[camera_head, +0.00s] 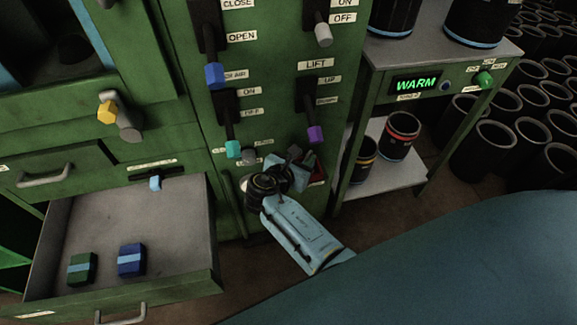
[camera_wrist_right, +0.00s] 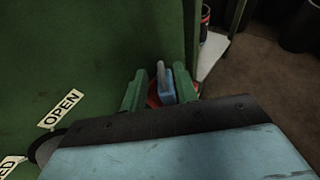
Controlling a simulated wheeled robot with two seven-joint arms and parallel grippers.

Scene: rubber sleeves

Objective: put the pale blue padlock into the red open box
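The pale blue padlock (camera_wrist_right: 167,88) shows in the right wrist view with its grey shackle up, between the two green fingers of my right gripper (camera_wrist_right: 160,92). A gap shows between the left finger and the padlock; the right finger overlaps or lies close to it. The red open box (camera_wrist_right: 152,99) shows behind and around the padlock. I cannot tell whether the padlock rests on its floor. In the head view the box (camera_head: 319,172) is mostly hidden by my right gripper (camera_head: 300,162), at the green cabinet's front. My left gripper is out of view.
An open drawer (camera_head: 185,215) at left holds a green block (camera_head: 82,268) and a blue block (camera_head: 132,260). Levers, including a purple-tipped one (camera_head: 316,133), stick out above the box. A shelf (camera_head: 400,180) with black sleeves stands to the right.

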